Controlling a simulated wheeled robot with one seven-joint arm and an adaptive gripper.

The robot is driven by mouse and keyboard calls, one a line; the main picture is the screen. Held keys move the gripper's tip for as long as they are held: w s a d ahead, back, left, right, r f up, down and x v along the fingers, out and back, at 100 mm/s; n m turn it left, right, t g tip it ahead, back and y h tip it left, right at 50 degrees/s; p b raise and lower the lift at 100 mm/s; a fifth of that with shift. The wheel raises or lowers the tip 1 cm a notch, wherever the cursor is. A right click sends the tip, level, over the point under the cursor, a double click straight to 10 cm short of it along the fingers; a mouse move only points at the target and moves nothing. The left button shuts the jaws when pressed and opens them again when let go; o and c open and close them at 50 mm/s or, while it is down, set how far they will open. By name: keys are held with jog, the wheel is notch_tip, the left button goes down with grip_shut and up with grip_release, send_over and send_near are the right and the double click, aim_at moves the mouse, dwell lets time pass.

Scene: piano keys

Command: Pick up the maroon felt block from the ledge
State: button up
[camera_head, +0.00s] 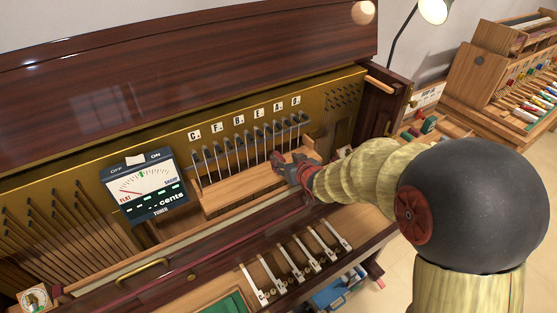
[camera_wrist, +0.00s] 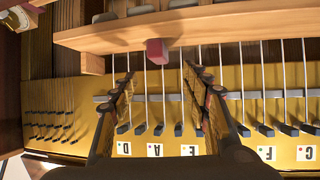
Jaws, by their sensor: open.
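The maroon felt block (camera_wrist: 157,51) sits at the edge of the wooden ledge (camera_wrist: 110,40) in the wrist view, near the top middle. My gripper (camera_wrist: 162,72) is open there, with one finger on each side of the block's line. The block appears a little beyond the fingertips, between them and not gripped. In the head view my gripper (camera_head: 293,166) is at the right part of the ledge (camera_head: 235,195), in front of the row of rods. I cannot clearly tell the block from my fingers in that view.
Upright metal rods (camera_head: 245,145) with letter labels stand just behind the ledge. A tuner meter (camera_head: 145,187) is to the left. Piano keys (camera_head: 305,250) lie below in front. A lamp (camera_head: 433,10) and a wooden cabinet (camera_head: 490,85) are at the right.

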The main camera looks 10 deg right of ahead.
aim_at(279, 157)
jog(key=b+x, duration=0.1)
jog(key=x, duration=0.2)
jog(key=b+x, duration=0.1)
jog(key=x, duration=0.2)
jog(key=shift+d+f, duration=0.15)
jog(key=shift+f, duration=0.3)
jog(key=shift+w, duration=0.2)
jog(key=shift+c, duration=0.8)
jog(key=c, duration=0.9)
